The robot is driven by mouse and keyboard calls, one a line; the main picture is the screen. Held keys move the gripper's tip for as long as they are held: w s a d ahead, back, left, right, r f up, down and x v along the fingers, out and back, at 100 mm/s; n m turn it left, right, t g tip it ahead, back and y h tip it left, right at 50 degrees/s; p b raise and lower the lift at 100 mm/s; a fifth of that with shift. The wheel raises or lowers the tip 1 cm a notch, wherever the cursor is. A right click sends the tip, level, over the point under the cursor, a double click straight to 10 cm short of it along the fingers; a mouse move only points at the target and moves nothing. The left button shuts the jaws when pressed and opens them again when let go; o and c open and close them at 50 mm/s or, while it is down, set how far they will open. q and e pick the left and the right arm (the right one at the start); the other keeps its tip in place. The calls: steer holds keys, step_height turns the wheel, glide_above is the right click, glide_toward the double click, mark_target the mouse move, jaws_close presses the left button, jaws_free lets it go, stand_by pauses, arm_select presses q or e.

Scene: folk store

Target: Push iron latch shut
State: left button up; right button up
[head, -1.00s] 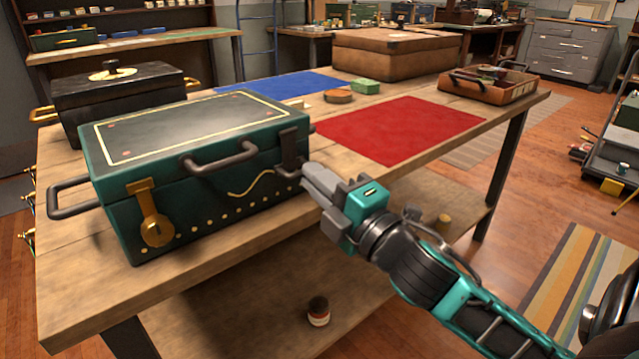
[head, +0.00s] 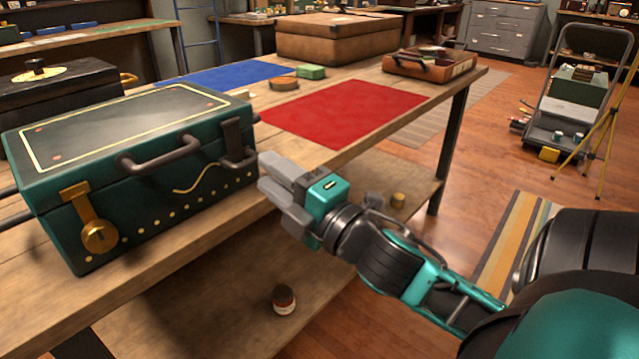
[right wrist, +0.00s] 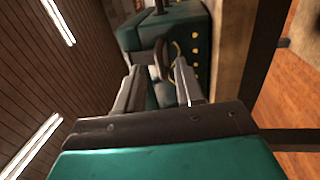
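The teal chest (head: 150,205) with a dark lid panel stands at the left of the workbench in the head view. The iron latch (head: 232,138) is on its front near the right corner, a dark strap with a bar at its lower end. A brass latch (head: 88,215) hangs at the front left. My right gripper (head: 268,178) is just right of the iron latch, with its tips close to it; contact cannot be told. In the right wrist view its fingers (right wrist: 158,88) are apart, with the chest (right wrist: 185,25) ahead. My left gripper is out of view.
The iron carrying handle (head: 160,155) sticks out from the chest's front. A black box (head: 60,95) stands behind the chest. A red mat (head: 345,112) and the bench's front edge lie beyond and beside my right gripper. A small jar (head: 284,298) is on the lower shelf.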

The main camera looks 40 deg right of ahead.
arm_select(q)
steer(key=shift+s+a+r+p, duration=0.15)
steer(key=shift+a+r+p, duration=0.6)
steer(key=shift+p, duration=1.05)
arm_select(e)
steer(key=s+f, duration=0.1)
steer(key=s, duration=0.9)
steer(key=shift+s+d+f, duration=0.3)
steer(key=shift+d+f, duration=0.1)
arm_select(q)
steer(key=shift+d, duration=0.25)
